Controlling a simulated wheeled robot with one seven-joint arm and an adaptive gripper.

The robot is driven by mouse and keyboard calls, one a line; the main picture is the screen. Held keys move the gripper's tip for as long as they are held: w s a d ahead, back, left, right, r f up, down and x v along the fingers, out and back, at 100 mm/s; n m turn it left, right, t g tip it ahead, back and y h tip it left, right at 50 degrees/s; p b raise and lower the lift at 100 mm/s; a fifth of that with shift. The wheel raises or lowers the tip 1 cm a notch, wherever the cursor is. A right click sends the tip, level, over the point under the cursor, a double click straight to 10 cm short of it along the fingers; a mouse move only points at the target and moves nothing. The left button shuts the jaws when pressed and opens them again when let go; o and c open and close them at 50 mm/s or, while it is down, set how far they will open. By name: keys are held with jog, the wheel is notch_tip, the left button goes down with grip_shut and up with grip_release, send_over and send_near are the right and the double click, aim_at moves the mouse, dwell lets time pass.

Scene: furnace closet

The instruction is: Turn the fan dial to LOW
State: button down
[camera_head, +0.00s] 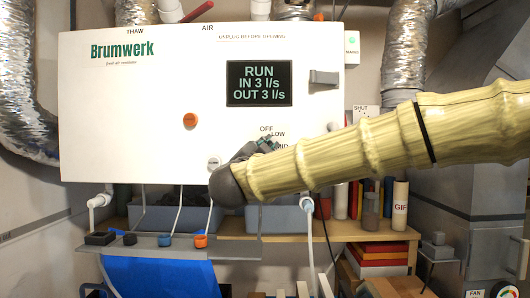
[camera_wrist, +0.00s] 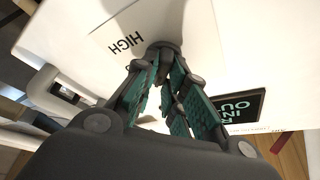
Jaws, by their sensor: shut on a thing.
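The fan dial (camera_wrist: 164,45) is a dark round knob on the white Brumwerk panel (camera_head: 135,105). In the wrist view it shows at the tips of my gripper (camera_wrist: 168,78), whose green-padded fingers are shut on it. The word HIGH is beside it. In the head view my gripper (camera_head: 265,146) reaches the panel's lower right and hides the dial. The labels OFF, LOW and part of MID show there; the dial's pointer cannot be made out. The display (camera_head: 260,83) reads RUN, IN 3 l/s, OUT 3 l/s.
A grey latch (camera_head: 323,77) juts out at the panel's right. A shelf with tubs, hoses and books stands below. Silver ducts flank the panel.

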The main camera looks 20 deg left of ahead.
dwell(0.3)
jog(key=c, duration=1.5)
grip_release()
jog(key=shift+o, duration=0.2)
jog(key=v, duration=1.2)
